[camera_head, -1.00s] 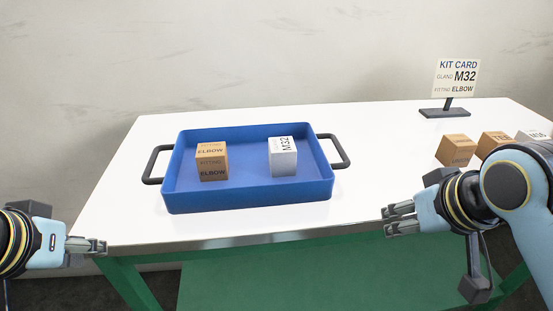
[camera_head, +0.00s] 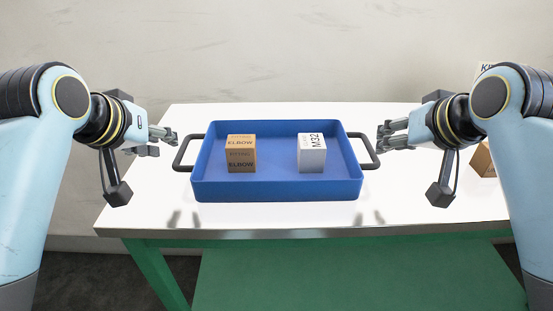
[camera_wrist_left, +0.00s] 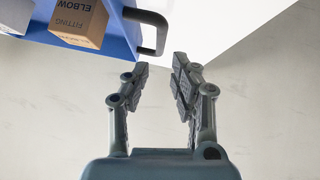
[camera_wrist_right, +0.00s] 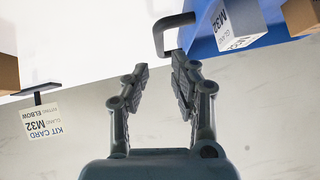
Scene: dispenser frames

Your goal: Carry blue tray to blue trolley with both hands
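The blue tray (camera_head: 275,191) rests on the white table top, with a dark handle on its left (camera_head: 184,153) and right (camera_head: 371,153) ends. It holds a brown ELBOW cube (camera_head: 241,155) and a white M32 cube (camera_head: 312,154). My left gripper (camera_head: 169,143) is open and empty, just left of the left handle; the handle (camera_wrist_left: 153,32) lies ahead of the fingertips in the left wrist view. My right gripper (camera_head: 384,138) is open and empty near the right handle, which lies just ahead of its fingers (camera_wrist_right: 158,72). No blue trolley is in view.
The white table (camera_head: 290,218) has a green frame (camera_head: 350,270). A brown cube (camera_head: 482,160) stands at the right, partly hidden by my right arm. The kit card (camera_wrist_right: 43,122) stands beyond it. A plain wall is behind the table. The table front is clear.

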